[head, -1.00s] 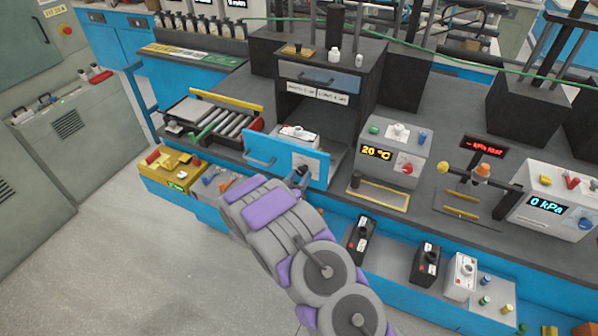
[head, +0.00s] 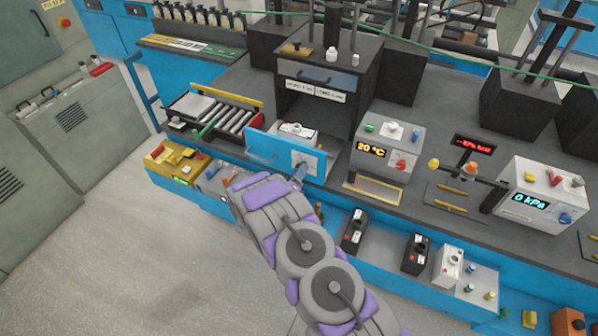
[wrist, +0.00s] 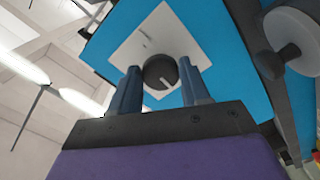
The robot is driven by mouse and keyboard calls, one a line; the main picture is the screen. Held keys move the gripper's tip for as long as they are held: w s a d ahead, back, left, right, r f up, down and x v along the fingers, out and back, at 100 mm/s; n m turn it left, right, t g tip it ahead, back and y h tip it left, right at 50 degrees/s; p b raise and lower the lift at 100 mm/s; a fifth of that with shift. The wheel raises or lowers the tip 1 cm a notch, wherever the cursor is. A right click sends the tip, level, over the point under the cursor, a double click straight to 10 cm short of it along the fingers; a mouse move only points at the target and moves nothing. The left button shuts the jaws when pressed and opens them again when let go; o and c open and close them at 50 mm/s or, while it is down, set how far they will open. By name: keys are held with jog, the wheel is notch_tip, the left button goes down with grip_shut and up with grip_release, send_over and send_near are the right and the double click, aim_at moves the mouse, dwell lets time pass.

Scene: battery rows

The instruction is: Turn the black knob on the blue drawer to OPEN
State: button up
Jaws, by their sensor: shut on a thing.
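The blue drawer (head: 262,147) stands pulled out of the dark cabinet at the bench's front edge. In the wrist view its blue front (wrist: 225,50) fills the middle, with a white plate (wrist: 146,40) on it. The black knob (wrist: 161,72) sits on that plate, and its white mark points to the lower right. My gripper (wrist: 160,88) is shut on the knob, one finger on each side. In the head view my gripper (head: 299,174) is at the right part of the drawer front and hides the knob. No OPEN lettering is readable.
A white box (head: 297,132) sits in the drawer. A grey 20 °C unit (head: 385,150) stands to the right, and a roller conveyor (head: 228,117) to the left. Black and white boxes line the lower shelf. The floor at the left is clear.

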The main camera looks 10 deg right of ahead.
jog(key=shift+a+n, duration=0.2)
jog(key=shift+n, duration=0.1)
jog(key=o, duration=1.1)
jog(key=shift+w+a, duration=0.1)
jog(key=shift+a, duration=0.05)
jog(key=shift+c, duration=0.2)
jog(key=v, duration=1.7)
jog(key=shift+p, duration=0.35)
jog(key=shift+a, duration=0.1)
